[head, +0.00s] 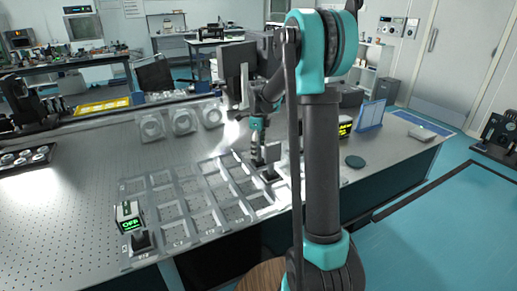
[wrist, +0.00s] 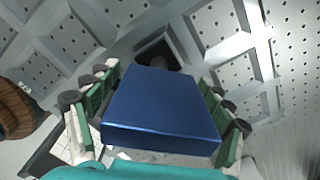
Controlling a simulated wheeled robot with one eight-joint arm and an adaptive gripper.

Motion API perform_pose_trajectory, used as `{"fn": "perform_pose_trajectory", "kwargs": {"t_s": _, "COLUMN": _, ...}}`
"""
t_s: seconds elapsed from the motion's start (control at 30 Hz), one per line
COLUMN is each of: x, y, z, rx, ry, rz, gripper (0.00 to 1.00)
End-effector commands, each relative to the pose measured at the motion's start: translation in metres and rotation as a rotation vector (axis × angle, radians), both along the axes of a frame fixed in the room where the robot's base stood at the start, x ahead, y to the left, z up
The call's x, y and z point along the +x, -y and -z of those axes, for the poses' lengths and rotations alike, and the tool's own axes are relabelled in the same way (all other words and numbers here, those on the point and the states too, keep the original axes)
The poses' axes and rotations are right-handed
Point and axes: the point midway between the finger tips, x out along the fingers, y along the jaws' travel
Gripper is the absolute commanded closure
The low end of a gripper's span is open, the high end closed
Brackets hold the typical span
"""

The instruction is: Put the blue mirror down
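The blue mirror (wrist: 160,105) shows in the wrist view as a flat blue block between the two green-padded fingers of my gripper (wrist: 158,100). The pads lie close along both its sides, and the gripper looks shut on it. A dark post and base (wrist: 158,55) show beyond the mirror, over the grey compartment frame. In the head view my gripper (head: 257,145) points down above the right part of the compartment tray (head: 205,180). A dark base (head: 268,173) shows just below it. Whether that base touches the tray floor is unclear.
A device reading "OFF" (head: 130,216) stands at the tray's front left corner. Several pale round-holed mounts (head: 182,122) stand behind the tray. A yellow-lit display (head: 345,128), a blue panel (head: 370,115) and a dark disc (head: 355,161) are to the right. The table's left is mostly clear.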

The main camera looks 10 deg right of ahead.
Motion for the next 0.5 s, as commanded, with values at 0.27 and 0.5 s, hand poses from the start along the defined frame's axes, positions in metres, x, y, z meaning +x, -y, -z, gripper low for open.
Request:
{"fn": "perform_pose_trajectory", "kwargs": {"t_s": 0.27, "x": 0.0, "y": 0.0, "z": -0.001, "rx": 0.0, "ry": 0.0, "rz": 0.0, "gripper": 0.18}}
{"fn": "perform_pose_trajectory", "kwargs": {"t_s": 0.5, "x": 0.0, "y": 0.0, "z": -0.028, "rx": 0.0, "ry": 0.0, "rz": 0.0, "gripper": 0.18}}
